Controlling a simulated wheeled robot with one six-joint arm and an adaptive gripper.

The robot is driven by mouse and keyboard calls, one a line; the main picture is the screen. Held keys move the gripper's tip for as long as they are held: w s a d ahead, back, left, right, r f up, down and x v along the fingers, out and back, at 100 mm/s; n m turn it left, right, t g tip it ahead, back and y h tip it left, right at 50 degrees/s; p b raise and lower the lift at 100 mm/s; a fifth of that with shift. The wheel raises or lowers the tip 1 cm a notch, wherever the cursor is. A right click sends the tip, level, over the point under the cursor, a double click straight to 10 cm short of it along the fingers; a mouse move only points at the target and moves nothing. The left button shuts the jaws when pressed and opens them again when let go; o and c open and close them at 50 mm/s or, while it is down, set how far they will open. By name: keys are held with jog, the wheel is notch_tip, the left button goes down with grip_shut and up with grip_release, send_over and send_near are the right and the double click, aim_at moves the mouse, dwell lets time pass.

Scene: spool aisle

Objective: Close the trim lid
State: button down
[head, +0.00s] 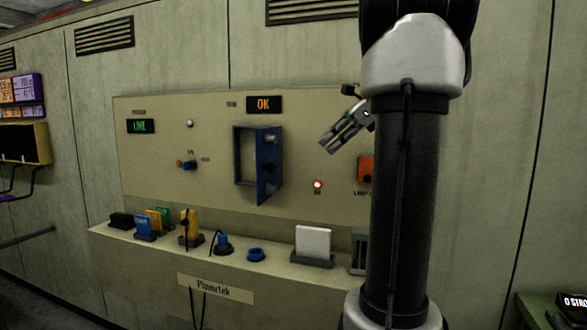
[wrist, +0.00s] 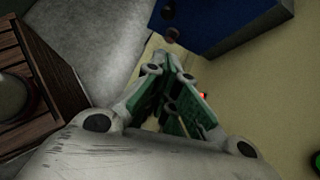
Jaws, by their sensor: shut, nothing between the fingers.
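The blue trim lid (head: 267,170) stands open, swung out from a grey frame (head: 238,155) on the beige panel. The frame's left part is uncovered and shows a dark opening. In the wrist view the blue lid (wrist: 222,20) fills part of the top edge. My gripper (head: 326,146) is to the right of the lid, apart from it in the head view, pointing down and left. Its fingers are shut and empty. In the wrist view my gripper (wrist: 172,75) shows its green-sided fingers together below the lid. The arm hides part of the panel's right side.
A lit OK display (head: 264,104) sits above the frame. A red lamp (head: 318,184) glows right of the lid. A ledge (head: 200,258) below holds several coloured pieces, a blue ring (head: 256,254) and a white plate (head: 313,241). An orange piece (head: 366,168) is partly behind my arm.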

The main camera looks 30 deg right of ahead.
jog(key=w+a+f+m, duration=0.1)
jog(key=w+a+f, duration=0.6)
jog(key=w+a, duration=0.1)
dwell(0.5)
jog(key=shift+a+m, duration=0.2)
jog(key=shift+m, duration=0.1)
